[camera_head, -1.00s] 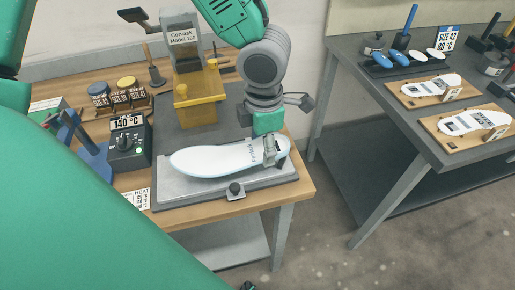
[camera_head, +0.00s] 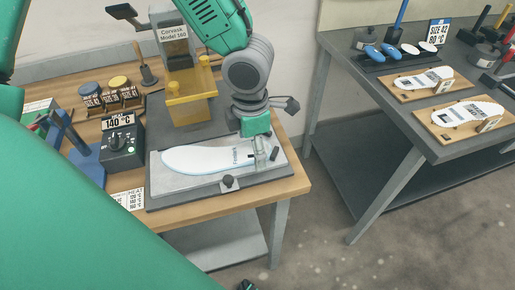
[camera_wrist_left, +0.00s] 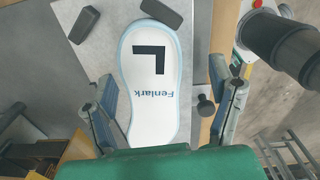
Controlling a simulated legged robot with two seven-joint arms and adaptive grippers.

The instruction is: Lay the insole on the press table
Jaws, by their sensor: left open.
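The white insole (camera_head: 205,159) with a blue edge lies on the grey plate of the press table (camera_head: 190,193), looking flat, its wide end to the left. In the left wrist view the insole (camera_wrist_left: 150,95) shows a black L and the word Fenlark. My left gripper (camera_head: 262,150) is over its narrow right end. In the wrist view the two fingers of this gripper (camera_wrist_left: 163,85) stand apart on either side of the insole, with gaps between. Whether the insole touches the plate all along is hard to tell.
A dial box (camera_head: 122,150) stands to the left. A second table (camera_head: 400,180) at right holds insoles on wooden boards (camera_head: 430,85).

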